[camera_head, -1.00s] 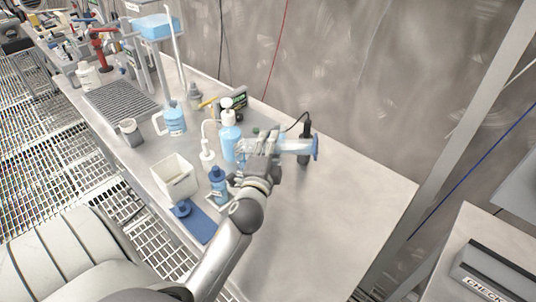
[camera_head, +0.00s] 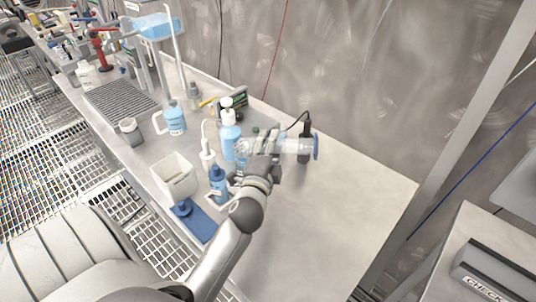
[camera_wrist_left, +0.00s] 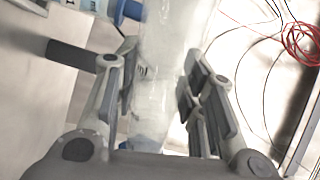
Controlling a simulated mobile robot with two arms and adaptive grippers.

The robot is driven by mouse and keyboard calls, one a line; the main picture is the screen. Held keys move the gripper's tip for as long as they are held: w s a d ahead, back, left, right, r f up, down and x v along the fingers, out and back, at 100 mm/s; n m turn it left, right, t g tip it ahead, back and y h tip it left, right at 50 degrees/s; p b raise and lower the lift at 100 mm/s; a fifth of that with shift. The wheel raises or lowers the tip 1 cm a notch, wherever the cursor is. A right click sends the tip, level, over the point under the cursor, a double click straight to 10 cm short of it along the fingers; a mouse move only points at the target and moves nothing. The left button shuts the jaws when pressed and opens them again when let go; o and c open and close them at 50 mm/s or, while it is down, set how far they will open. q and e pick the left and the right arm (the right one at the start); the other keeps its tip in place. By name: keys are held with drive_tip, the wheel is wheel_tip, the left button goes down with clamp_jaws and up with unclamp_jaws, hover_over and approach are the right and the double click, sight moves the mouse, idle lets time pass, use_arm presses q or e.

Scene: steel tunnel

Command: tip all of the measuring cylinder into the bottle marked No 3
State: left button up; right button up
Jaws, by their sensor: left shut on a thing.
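My left gripper (camera_head: 262,160) is shut on a clear measuring cylinder (camera_head: 300,146) with a blue foot. The cylinder lies nearly level, foot to the right and mouth end to the left, above the bench. In the left wrist view the clear cylinder (camera_wrist_left: 153,75) runs between the fingers (camera_wrist_left: 160,90). Its mouth end is close to a blue bottle with a white top (camera_head: 229,140) and a smaller blue bottle (camera_head: 217,182). I cannot read a No 3 mark on any bottle, nor tell whether liquid is falling. My right gripper is out of view.
A square white container (camera_head: 175,178) and a blue mat (camera_head: 198,222) are at the front edge. A blue-filled jug (camera_head: 174,119) and a grey cup (camera_head: 131,132) stand to the left. A black upright device (camera_head: 305,140) is behind the cylinder. The right bench top (camera_head: 345,215) is clear.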

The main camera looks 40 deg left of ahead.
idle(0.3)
use_arm(q)
drive_tip(key=f+m, duration=0.1)
drive_tip(key=m, duration=0.1)
drive_tip(key=shift+w+d+f+m, duration=0.2)
drive_tip(key=shift+d+f+m, duration=0.1)
drive_tip(key=shift+f+m, duration=0.1)
drive_tip(key=m, duration=0.1)
drive_tip(key=m+p, duration=0.1)
drive_tip(key=m, duration=0.1)
drive_tip(key=shift+f, duration=0.3)
drive_tip(key=shift+f+m, duration=0.4)
drive_tip(key=shift+m, duration=0.7)
drive_tip(key=shift+r, duration=0.1)
